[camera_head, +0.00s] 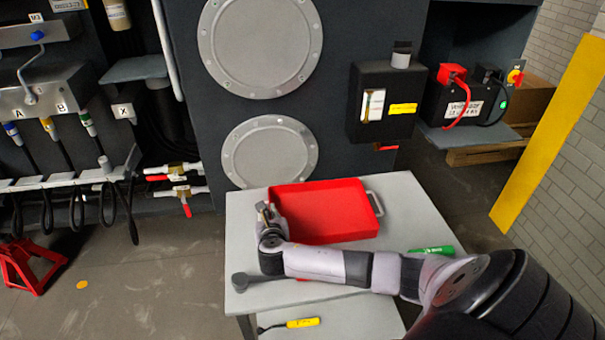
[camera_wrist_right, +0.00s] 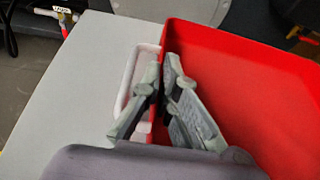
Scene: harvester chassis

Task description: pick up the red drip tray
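The red drip tray (camera_head: 325,208) lies flat on a light grey table, with a pale handle at its right end. In the right wrist view, the tray (camera_wrist_right: 245,75) fills the right side and its other pale handle (camera_wrist_right: 127,80) is at the left wall. My right gripper (camera_head: 267,212) is at the tray's left end. In the wrist view, the right gripper (camera_wrist_right: 162,78) has one finger inside the tray and one outside, close together on the wall beside the handle. The exact contact is partly hidden by the fingers. My left gripper is in neither view.
The grey table (camera_head: 245,275) has a green-handled tool (camera_head: 432,250) on its right and a dark hammer-like tool (camera_head: 243,281) at front left. A yellow-handled tool (camera_head: 302,323) lies on the lower shelf. The dark chassis stands close behind the table.

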